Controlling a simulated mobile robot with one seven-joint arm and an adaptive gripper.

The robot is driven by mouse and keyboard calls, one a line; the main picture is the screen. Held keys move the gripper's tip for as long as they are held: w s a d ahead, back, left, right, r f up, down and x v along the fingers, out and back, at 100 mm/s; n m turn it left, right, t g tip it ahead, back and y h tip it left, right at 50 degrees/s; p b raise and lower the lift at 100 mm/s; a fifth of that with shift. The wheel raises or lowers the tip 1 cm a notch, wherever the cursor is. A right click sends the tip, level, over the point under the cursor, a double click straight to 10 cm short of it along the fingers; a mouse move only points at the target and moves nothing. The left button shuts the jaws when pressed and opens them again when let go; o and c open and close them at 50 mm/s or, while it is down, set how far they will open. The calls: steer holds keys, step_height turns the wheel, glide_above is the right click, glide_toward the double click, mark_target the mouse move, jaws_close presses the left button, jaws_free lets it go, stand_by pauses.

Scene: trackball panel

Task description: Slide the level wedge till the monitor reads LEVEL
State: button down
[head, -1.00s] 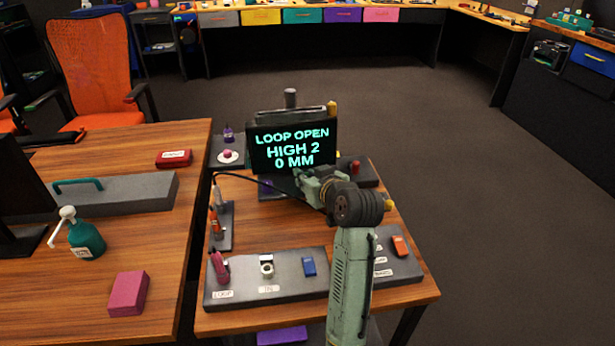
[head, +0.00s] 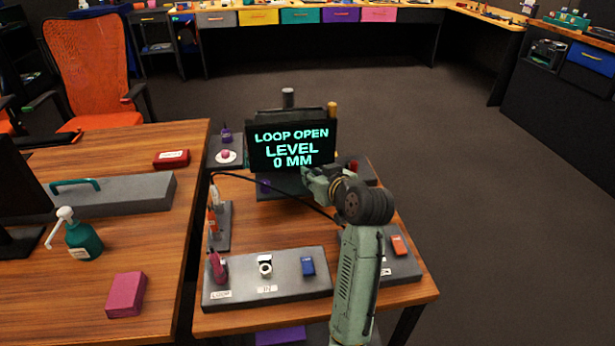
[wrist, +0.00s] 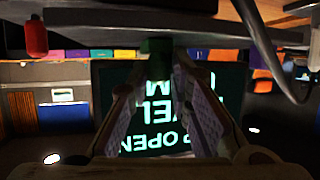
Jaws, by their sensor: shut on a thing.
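The monitor (head: 292,147) stands at the back of the small wooden table. Its lit green text reads LOOP OPEN, LEVEL, 0 MM. My gripper (head: 309,176) reaches in just below the monitor's lower right part. In the wrist view, where the monitor (wrist: 215,85) appears upside down, my gripper (wrist: 157,60) has its fingers closed on a small dark green piece (wrist: 157,46). This looks like the level wedge's grip. The rest of the wedge is hidden in the head view by my gripper and the monitor.
A grey panel (head: 240,284) at the table's front holds a pink piece, a white ring-like piece and a blue block (head: 308,266). An orange block (head: 399,246) sits on the panel at right. A black cable (head: 245,177) curves behind. A red knob (wrist: 36,38) shows in the wrist view.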

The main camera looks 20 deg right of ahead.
steer(key=c, duration=1.5)
jaws_free()
steer(key=v, duration=1.2)
